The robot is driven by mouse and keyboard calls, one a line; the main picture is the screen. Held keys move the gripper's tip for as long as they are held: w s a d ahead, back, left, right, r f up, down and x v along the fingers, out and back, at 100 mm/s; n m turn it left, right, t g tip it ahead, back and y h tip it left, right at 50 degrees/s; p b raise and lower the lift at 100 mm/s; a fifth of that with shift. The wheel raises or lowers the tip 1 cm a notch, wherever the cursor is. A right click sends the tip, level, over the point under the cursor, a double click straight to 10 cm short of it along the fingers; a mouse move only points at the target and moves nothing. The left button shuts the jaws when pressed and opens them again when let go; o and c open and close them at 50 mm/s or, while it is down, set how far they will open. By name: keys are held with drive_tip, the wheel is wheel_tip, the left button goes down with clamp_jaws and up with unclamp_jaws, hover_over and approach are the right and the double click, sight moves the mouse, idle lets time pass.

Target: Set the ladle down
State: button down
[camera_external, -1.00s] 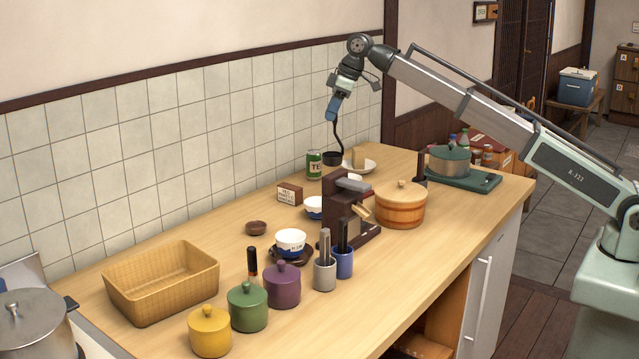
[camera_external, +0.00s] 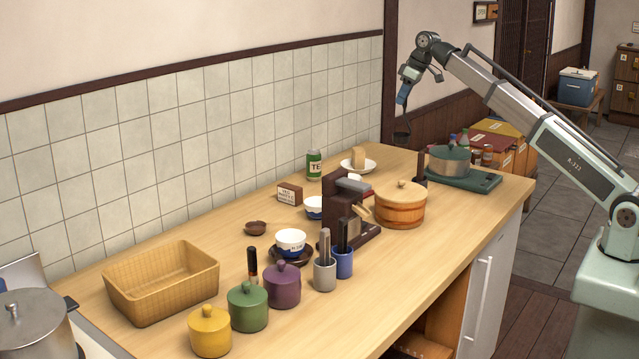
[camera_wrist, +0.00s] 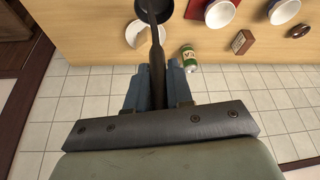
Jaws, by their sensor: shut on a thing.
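The dark ladle (camera_external: 401,137) hangs from my gripper (camera_external: 403,95), its bowl down, in the air near the far end of the counter. My gripper is shut on the ladle's handle. In the wrist view the dark handle (camera_wrist: 157,60) runs up between the blue fingers of my gripper (camera_wrist: 157,80), and the round bowl (camera_wrist: 172,8) is cut off by the top edge. The bowl looks clear of the counter top (camera_external: 408,156), though its exact height is hard to tell.
A white plate (camera_external: 347,166) with a yellowish block and a green can (camera_external: 314,164) stand left of the ladle. The counter's front left holds jars and a basket (camera_external: 160,285).

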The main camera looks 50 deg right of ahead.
sight(400, 139)
drive_tip(key=f, duration=1.4)
drive_tip(key=shift+a+f, duration=0.25)
drive_tip(key=shift+f, duration=0.25)
drive_tip(key=c, duration=1)
unclamp_jaws()
drive_tip(key=v, duration=1.2)
drive_tip(key=shift+r, duration=0.2)
